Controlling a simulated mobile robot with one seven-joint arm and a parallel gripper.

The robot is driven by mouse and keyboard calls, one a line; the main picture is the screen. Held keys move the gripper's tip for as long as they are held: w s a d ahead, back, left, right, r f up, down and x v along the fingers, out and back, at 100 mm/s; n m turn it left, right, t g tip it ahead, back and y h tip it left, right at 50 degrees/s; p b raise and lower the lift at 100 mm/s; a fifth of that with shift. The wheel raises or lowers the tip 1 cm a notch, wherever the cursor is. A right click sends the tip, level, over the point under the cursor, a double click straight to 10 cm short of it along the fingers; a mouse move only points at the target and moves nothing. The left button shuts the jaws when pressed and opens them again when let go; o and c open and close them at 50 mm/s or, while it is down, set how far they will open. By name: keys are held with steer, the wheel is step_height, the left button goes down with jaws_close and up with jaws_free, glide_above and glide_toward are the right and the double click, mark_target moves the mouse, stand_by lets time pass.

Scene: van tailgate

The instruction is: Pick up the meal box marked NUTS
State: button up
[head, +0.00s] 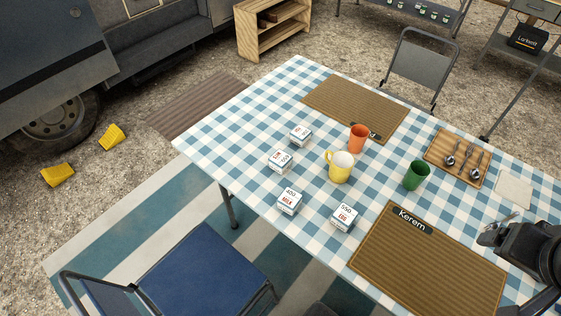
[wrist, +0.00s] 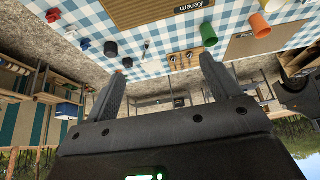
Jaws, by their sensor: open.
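Several small white meal boxes stand on the blue-and-white checked table (head: 235,165), left of the cups. The near-left box (head: 289,201) seems to read MILK and the near-right box (head: 343,217) EGG. The lettering on the middle-left box (head: 280,160) and the far box (head: 300,136) is too small to read surely, so I cannot tell which is NUTS. My gripper (head: 489,236) is at the table's right side, far from the boxes. In the wrist view my gripper (wrist: 160,92) has its fingers spread with nothing between them.
A yellow mug (head: 340,168), an orange cup (head: 358,138) and a green cup (head: 416,175) stand between the boxes and my gripper. A brown placemat marked Kerem (head: 430,265) lies in front. A cutlery tray (head: 458,157) is at right. A blue chair (head: 205,270) stands at the near side.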

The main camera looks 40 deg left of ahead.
steer(key=w+a+r+n+g, duration=0.2)
steer(key=w+a+n, duration=0.8)
steer(key=w, duration=0.1)
steer(key=w+a+f+n+g, duration=0.1)
steer(key=w+a+f+n, duration=0.1)
steer(key=w+a+n, duration=0.35)
steer(key=w+a+f+n, duration=0.2)
steer(key=w+a+n, duration=0.1)
steer(key=a, duration=0.6)
steer(key=n+g, duration=0.3)
steer(key=n, duration=1.5)
glide_above(281, 157)
step_height(281, 157, down, 24)
steer(key=shift+r, duration=0.1)
step_height(281, 157, down, 10)
steer(key=shift+s+f, duration=0.1)
